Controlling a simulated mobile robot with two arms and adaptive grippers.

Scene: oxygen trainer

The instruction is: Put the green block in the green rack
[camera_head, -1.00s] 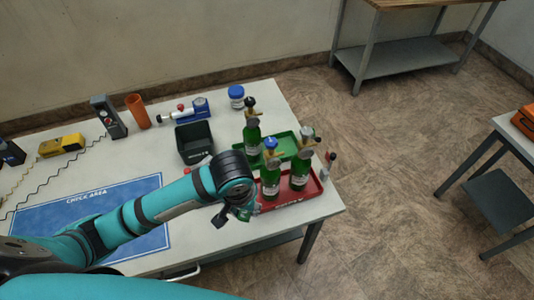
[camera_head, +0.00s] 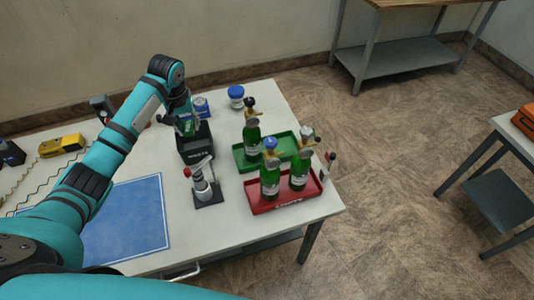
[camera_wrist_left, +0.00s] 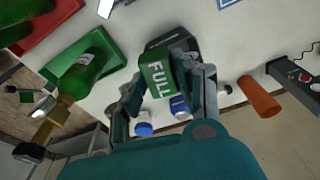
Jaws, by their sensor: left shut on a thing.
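A green block (camera_wrist_left: 157,76) labelled FULL is between the fingers of my left gripper (camera_wrist_left: 170,82) in the left wrist view. The gripper is shut on it. In the head view my left gripper (camera_head: 187,118) hangs over the black bin (camera_head: 197,156), with the green block (camera_head: 188,127) partly hidden by the fingers. The green rack (camera_head: 285,145) is a shallow green tray on the table, to the right of the gripper, with one green bottle (camera_head: 252,137) standing in it. The tray also shows in the left wrist view (camera_wrist_left: 80,42). My right gripper is not in view.
A red tray (camera_head: 290,203) with two green bottles stands in front of the green one. A small stand with a gauge device (camera_head: 204,188) is left of it. A blue-lidded jar (camera_head: 236,97) is behind. The blue mat (camera_head: 135,220) is bare.

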